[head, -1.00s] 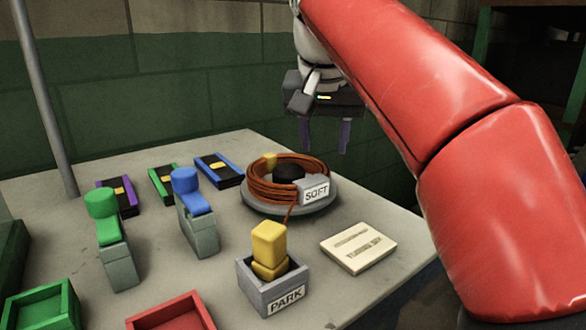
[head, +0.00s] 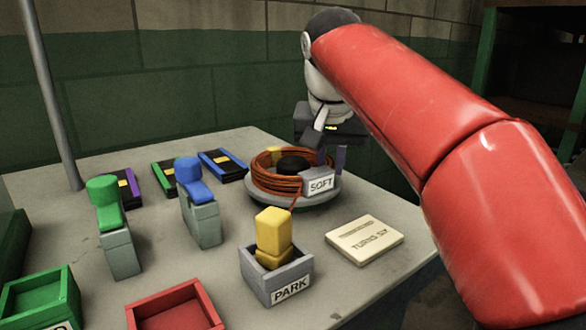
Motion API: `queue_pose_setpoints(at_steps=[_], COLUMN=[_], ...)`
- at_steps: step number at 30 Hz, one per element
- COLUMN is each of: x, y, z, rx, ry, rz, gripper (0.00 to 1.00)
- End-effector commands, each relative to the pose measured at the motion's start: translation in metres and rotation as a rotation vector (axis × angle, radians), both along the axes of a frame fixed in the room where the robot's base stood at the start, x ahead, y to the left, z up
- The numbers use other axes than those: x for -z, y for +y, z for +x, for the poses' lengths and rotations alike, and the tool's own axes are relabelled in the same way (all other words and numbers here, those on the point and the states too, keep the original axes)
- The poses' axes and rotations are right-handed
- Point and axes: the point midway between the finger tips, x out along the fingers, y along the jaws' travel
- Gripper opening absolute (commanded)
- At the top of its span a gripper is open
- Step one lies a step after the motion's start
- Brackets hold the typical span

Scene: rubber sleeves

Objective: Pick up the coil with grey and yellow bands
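The coil (head: 262,184) is a ring of orange-brown cable lying on a round grey dish (head: 268,201). A yellow band (head: 274,154) shows on its far side, and a grey block (head: 321,183) with a "SOFT" label sits at its near right. A dark round hub (head: 293,164) stands in its middle. A cable end runs from the coil to a yellow plug (head: 273,232) in a grey box marked "PARK" (head: 280,278). My gripper (head: 331,156) points down at the coil's far right side, its purplish fingers apart. The fingertips are partly hidden, so contact is unclear.
A cream plate with writing (head: 365,240) lies at the right. Green (head: 117,235) and blue (head: 200,208) blocks stand on grey posts at left. Several dark flat cases lie behind them. A green tray (head: 40,298) and a red tray (head: 172,308) are in front.

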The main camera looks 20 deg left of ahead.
Motion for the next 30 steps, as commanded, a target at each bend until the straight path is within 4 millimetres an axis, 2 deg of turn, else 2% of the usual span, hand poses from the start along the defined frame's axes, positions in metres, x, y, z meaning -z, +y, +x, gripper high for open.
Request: queue_pose_setpoints(at_steps=[1,3,30], x=[-0.0001,-0.0001,-0.0004], y=[0.0001,0.0001,0.0001], z=[0.0,0.0,0.0], rx=[0.0,0.0,0.0], ry=[0.0,0.0,-0.001], rz=[0.0,0.0,0.001], gripper=[0.08,0.0,0.0])
